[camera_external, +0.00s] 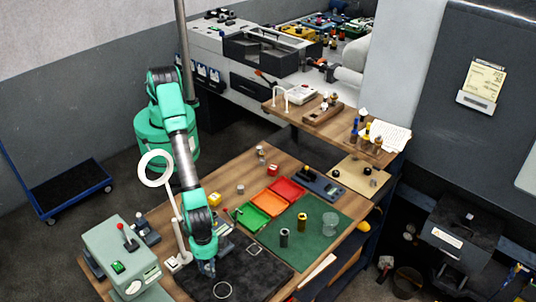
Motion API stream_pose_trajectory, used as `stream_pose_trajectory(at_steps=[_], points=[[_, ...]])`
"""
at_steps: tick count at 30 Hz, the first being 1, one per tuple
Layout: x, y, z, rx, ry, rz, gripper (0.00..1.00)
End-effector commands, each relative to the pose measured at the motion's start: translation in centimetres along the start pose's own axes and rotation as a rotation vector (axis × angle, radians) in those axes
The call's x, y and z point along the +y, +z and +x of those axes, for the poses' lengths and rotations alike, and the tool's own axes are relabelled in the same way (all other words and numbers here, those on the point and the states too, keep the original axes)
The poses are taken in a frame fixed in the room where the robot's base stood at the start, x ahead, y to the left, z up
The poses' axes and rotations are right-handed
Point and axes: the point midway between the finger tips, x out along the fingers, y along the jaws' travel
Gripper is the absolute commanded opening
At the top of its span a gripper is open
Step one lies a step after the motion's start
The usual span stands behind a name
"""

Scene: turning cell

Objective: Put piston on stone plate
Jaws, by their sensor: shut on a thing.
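The dark stone plate (270,270) lies flat at the front of the wooden bench. A pale ring outline (222,290) and a small dark square (254,250) show on it. My gripper (207,270) points down over the left part of the plate, just behind the ring. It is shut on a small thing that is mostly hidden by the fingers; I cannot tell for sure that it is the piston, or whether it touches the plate. A short silver cylinder (241,189) stands further back on the bench.
A green mat (318,250) right of the plate bears dark and yellow cylinders and a clear cup (330,221). Green, orange (268,202) and red trays lie behind. A ring lamp (156,169) and a grey-green machine (120,255) stand close left of my arm.

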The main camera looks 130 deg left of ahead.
Motion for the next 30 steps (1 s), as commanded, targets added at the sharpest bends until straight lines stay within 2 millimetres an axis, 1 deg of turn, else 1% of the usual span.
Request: stream_pose_trajectory(at_steps=[4, 16, 20, 24, 27, 30], points=[[0.0, 0.0, 1.0, 0.000, 0.000, 0.000, 0.00], [0.0, 0.0, 1.5, 0.000, 0.000, 0.000, 0.00], [0.0, 0.0, 2.5, 0.000, 0.000, 0.000, 0.00], [0.0, 0.0, 4.0, 0.000, 0.000, 0.000, 0.00], [0.0, 0.0, 4.7, 0.001, 0.001, 0.000, 0.00], [0.1, 0.0, 4.9, 0.001, 0.001, 0.000, 0.00]])
